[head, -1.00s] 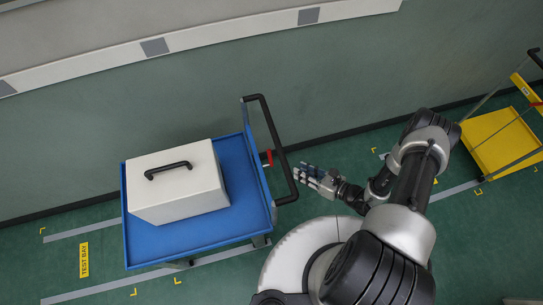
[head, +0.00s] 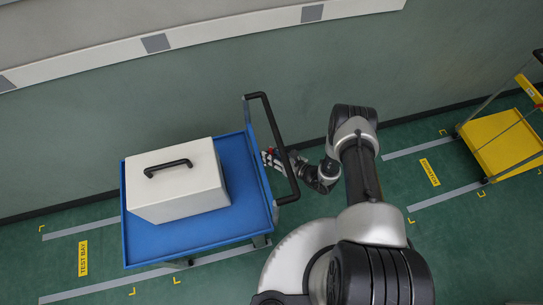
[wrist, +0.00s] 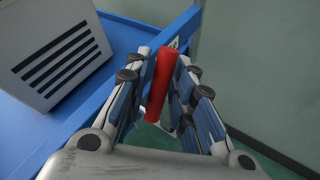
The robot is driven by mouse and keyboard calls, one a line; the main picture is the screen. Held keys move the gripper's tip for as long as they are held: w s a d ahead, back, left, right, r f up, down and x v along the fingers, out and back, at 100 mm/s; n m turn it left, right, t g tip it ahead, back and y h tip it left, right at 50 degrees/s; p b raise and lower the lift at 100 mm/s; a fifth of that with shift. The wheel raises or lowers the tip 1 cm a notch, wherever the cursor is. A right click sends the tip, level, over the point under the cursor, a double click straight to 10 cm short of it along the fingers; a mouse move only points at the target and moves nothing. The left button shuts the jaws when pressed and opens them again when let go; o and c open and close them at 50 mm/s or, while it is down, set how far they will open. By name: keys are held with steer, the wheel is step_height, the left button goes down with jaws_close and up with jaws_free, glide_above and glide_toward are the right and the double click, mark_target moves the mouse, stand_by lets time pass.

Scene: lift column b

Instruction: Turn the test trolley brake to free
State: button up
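The test trolley is blue (head: 140,245) with a black push handle (head: 272,135) on its right end, and it stands in the marked test bay. Its red brake lever (wrist: 163,80) shows clearly in the wrist view; in the head view only a bit of red (head: 272,151) shows behind the handle. My gripper (head: 268,158) reaches in from the right, past the handle, at the trolley's end. In the wrist view my gripper (wrist: 164,68) has one finger on each side of the lever, and the tips appear to close on it. The lever's pivot is hidden.
A white case (head: 180,185) with a black grip sits on the trolley. The handle passes close to my wrist. A wall with a white rail (head: 230,27) runs behind. A yellow trolley (head: 500,145) stands at the far right, with open green floor between.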

steer(key=shift+c, duration=0.2)
jaws_close()
stand_by(0.5)
